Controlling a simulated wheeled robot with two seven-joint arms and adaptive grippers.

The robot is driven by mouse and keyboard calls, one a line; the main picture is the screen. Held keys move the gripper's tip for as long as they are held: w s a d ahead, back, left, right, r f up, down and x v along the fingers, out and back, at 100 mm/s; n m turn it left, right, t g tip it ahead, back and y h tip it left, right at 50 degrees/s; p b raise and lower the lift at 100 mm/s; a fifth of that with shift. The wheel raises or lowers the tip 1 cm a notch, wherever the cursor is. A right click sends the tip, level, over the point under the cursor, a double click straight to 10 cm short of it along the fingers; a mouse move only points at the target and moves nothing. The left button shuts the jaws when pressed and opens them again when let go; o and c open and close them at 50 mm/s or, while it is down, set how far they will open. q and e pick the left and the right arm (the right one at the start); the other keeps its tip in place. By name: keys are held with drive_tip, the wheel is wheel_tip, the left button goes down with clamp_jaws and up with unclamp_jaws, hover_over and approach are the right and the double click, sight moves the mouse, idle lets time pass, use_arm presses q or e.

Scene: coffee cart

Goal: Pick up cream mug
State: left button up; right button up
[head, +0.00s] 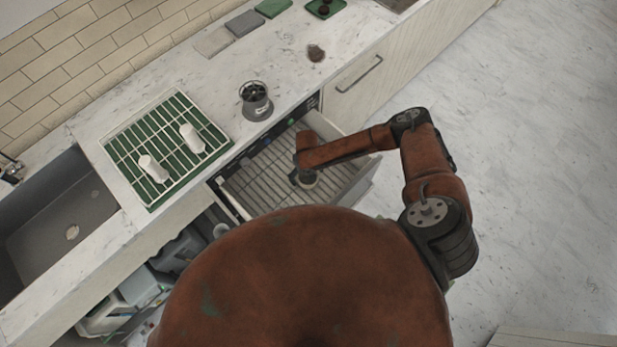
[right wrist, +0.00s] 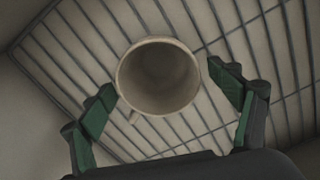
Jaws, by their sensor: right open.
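The cream mug (right wrist: 158,78) stands upright on a wire rack inside an open drawer, seen from above in the right wrist view. Its small handle points down and left in that view. My right gripper (right wrist: 168,100) is open, with one green-padded finger on each side of the mug and visible gaps between. In the head view my right gripper (head: 303,177) reaches down into the drawer (head: 262,182), and the mug (head: 308,182) is mostly hidden beneath it. My left gripper does not show.
A green rack (head: 168,133) with two white cups lying on it stands on the counter. A dark grinder-like container (head: 256,101) stands behind the drawer. The sink (head: 62,225) is at the left. Drawer walls enclose the mug. Open floor lies to the right.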

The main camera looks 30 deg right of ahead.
drive_tip(key=shift+c, duration=0.5)
drive_tip(key=c, duration=1.4)
drive_tip(key=shift+r, duration=0.1)
